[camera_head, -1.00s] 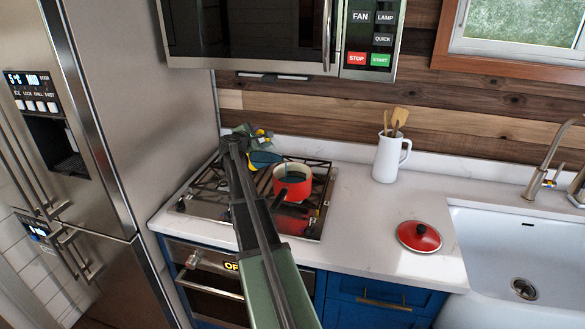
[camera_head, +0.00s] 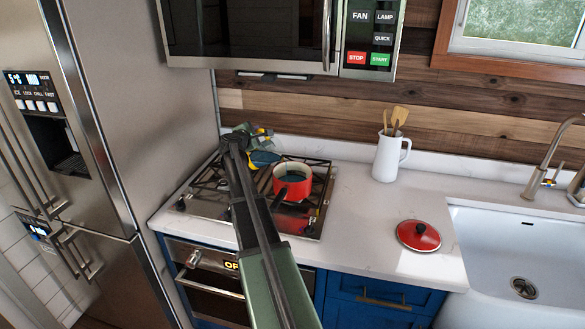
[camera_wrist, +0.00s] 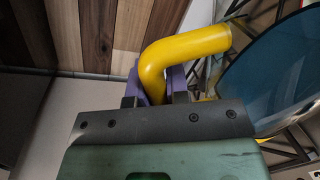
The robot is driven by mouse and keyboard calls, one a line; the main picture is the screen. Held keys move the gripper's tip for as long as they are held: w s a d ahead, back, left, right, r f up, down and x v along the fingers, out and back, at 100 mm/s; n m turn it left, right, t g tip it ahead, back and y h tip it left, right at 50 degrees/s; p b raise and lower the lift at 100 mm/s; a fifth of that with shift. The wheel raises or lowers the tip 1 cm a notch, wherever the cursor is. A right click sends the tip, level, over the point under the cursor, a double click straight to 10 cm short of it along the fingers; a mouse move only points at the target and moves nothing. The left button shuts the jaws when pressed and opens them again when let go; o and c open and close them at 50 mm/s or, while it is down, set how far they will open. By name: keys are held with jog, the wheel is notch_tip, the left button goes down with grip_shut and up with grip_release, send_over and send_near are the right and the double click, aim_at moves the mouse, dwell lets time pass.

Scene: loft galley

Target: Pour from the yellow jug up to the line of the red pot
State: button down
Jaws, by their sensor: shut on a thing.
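In the wrist view my gripper (camera_wrist: 164,88) is shut on the yellow jug's handle (camera_wrist: 190,47). The jug's wide round opening (camera_wrist: 285,75) shows blue liquid at the right of that view. In the head view my gripper (camera_head: 258,140) and the jug (camera_head: 264,158) are partly hidden behind my arm, just left of the pot and above the stove. The pot's line cannot be made out.
The red lid (camera_head: 418,236) lies on the counter right of the stove. A white pitcher (camera_head: 387,158) with wooden utensils stands behind it. The sink (camera_head: 490,250) is at the right, the fridge at the left. The microwave (camera_head: 250,35) overhangs the stove.

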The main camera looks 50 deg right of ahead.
jog(key=w+f+n, duration=0.1)
jog(key=w+a+f+n+b, duration=0.1)
jog(key=w+f+n, duration=0.1)
jog(key=shift+f+g+h+b, duration=0.25)
jog(key=shift+g+h+b, duration=0.05)
jog(key=shift+h, duration=0.1)
jog(key=shift+s, duration=0.2)
jog(key=w+a+f+n+h+b, duration=0.1)
jog(key=w+f+n+b, duration=0.3)
jog(key=b, duration=0.3)
jog(key=w+a+f+n+b, duration=0.1)
jog(key=w+f+n+b, duration=0.1)
jog(key=f+n+b, duration=0.35)
jog(key=shift+m, duration=0.85)
jog(key=r+p, duration=0.5)
jog(key=shift+a+p, duration=0.2)
jog(key=shift+p, duration=0.1)
